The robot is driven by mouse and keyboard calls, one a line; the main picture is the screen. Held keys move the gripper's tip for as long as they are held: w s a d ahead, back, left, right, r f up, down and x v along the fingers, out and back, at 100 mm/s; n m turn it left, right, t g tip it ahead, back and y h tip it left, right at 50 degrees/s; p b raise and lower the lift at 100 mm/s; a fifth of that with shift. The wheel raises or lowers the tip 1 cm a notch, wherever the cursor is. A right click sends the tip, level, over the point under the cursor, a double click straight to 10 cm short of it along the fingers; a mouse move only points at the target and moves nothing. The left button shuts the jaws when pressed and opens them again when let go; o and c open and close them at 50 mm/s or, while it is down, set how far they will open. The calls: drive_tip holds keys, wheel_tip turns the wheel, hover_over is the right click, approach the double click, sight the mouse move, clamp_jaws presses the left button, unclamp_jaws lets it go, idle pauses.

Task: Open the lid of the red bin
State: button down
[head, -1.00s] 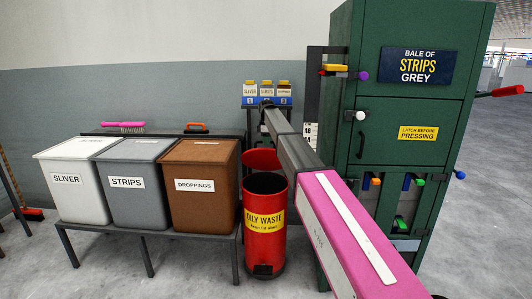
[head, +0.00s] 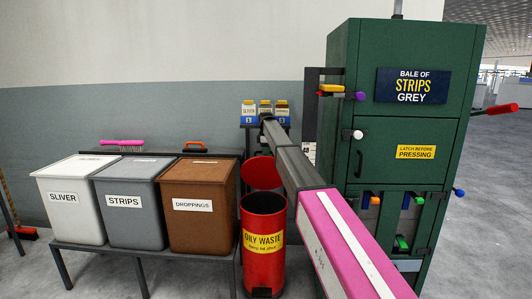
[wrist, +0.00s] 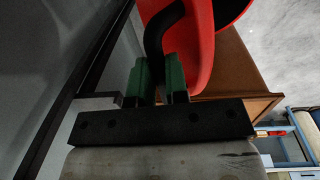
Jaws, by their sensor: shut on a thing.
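The red bin (head: 263,272), labelled OILY WASTE, stands on the floor with its dark mouth uncovered. Its round red lid (head: 262,173) is tilted up behind the mouth. In the wrist view the green fingers of my gripper (wrist: 160,80) are shut on the black curved handle (wrist: 156,38) of the red lid (wrist: 203,45). In the head view my arm reaches over and behind the bin, and my fingertips cannot be made out.
White (head: 73,215), grey (head: 130,220) and brown (head: 201,222) bins stand on a bench left of the red bin. A green press cabinet (head: 405,130) stands on the right. A shelf with small boxes (head: 265,108) is behind my arm.

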drive_tip(key=c, duration=1.1)
unclamp_jaws()
drive_tip(key=shift+f, duration=0.2)
drive_tip(key=shift+r, duration=0.1)
drive_tip(key=r, duration=1)
drive_tip(key=shift+s+r, duration=0.3)
drive_tip(key=shift+r, duration=0.05)
